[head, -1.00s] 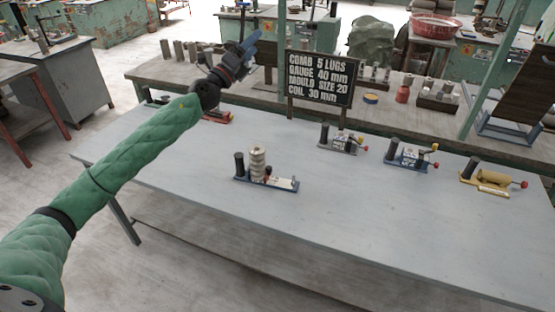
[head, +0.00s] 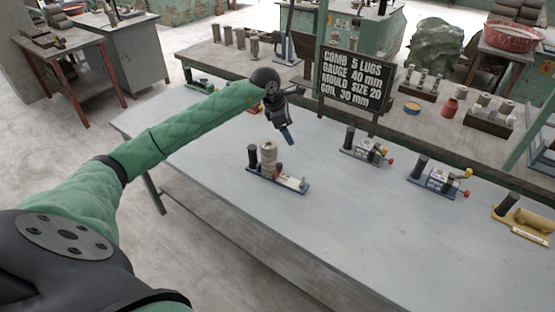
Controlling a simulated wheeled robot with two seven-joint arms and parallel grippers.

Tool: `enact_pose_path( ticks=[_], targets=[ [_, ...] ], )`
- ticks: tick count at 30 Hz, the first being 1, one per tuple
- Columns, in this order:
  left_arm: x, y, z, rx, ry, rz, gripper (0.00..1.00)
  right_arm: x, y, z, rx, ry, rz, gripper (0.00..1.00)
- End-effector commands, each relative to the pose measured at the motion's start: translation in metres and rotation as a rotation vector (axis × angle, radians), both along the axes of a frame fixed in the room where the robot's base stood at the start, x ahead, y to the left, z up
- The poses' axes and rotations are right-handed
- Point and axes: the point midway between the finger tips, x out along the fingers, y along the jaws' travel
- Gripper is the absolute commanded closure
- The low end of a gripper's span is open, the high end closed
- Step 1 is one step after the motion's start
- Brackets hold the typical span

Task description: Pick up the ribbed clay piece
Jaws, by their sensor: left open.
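The ribbed clay piece (head: 268,160), a beige upright cylinder, stands on a small blue-based fixture (head: 290,183) near the middle of the table. A dark post (head: 252,157) stands to its left on the same base. My left gripper (head: 289,138) points downward, above and to the right of the clay piece in the picture. It is apart from the piece and open, with nothing seen between its fingers. My right gripper is not in view.
Other fixtures stand on the blue-grey table (head: 250,220) to the right: a grey one (head: 364,151), a blue one (head: 438,181) and a yellow one (head: 524,222). A black sign (head: 353,78) stands behind them. The table's front is clear.

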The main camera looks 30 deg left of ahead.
Motion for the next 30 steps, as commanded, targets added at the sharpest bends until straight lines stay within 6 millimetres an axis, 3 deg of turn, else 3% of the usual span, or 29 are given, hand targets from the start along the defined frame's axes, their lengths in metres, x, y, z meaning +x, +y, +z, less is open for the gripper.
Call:
enact_pose_path(
  ticks=[6,12,30],
  targets=[
    [-0.037,0.039,-0.013,0.222,0.191,-0.062,0.21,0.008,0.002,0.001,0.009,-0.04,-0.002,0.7],
    [-0.056,0.049,-0.014,0.283,0.283,-0.122,0.21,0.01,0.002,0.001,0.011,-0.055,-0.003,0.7],
    [-0.051,0.048,-0.048,0.28,0.278,-0.139,0.21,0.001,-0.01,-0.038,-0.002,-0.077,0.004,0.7]
  ],
)
